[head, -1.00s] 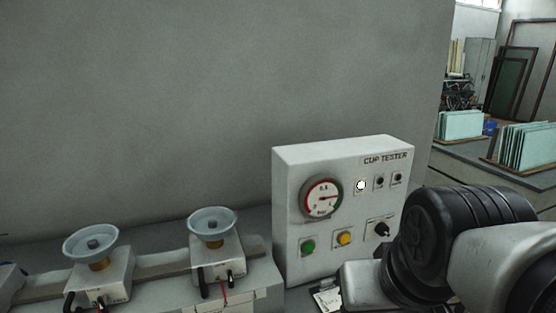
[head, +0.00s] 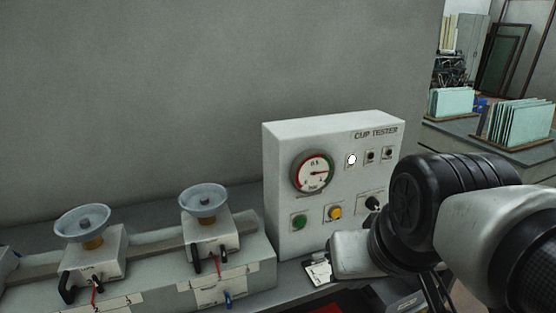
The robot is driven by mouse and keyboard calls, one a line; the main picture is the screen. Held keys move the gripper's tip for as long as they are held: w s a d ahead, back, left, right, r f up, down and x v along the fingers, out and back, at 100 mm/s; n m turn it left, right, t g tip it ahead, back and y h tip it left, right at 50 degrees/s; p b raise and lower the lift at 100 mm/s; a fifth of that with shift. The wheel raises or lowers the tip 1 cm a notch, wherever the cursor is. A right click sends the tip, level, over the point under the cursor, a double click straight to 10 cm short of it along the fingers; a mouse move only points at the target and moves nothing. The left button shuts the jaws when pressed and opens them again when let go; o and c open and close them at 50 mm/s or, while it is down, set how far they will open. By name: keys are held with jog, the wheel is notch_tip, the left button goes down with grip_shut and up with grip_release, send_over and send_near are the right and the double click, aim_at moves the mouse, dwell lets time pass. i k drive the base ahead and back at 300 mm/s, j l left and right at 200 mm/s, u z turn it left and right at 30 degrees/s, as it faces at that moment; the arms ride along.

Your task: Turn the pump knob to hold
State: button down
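The cup tester box (head: 283,210) stands on the bench against the wall in the head view. Its black knob (head: 372,203) sits at the lower right of the front panel, partly close behind my arm. I take this to be the pump knob; its labels are too small to read. A round gauge (head: 313,172), a green button (head: 299,222) and a yellow button (head: 335,212) share the panel. The left one of three small round fittings at the upper right is bright white (head: 351,159). My arm covers the right; my gripper's fingers cannot be made out.
Two suction cups (head: 82,222) (head: 204,200) stand on grey blocks along a rail at the left. A small white tag or card (head: 318,271) lies in front of the tester. Glass panes (head: 520,122) stand on a far bench at the right.

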aim_at(372, 203)
jog(key=u, duration=0.85)
jog(key=i+u, duration=0.15)
jog(key=u, duration=0.25)
jog(key=i+u, duration=0.15)
jog(key=u, duration=0.3)
jog(key=i+l+u, duration=0.1)
jog(key=u, duration=0.3)
jog(key=z, duration=2.95)
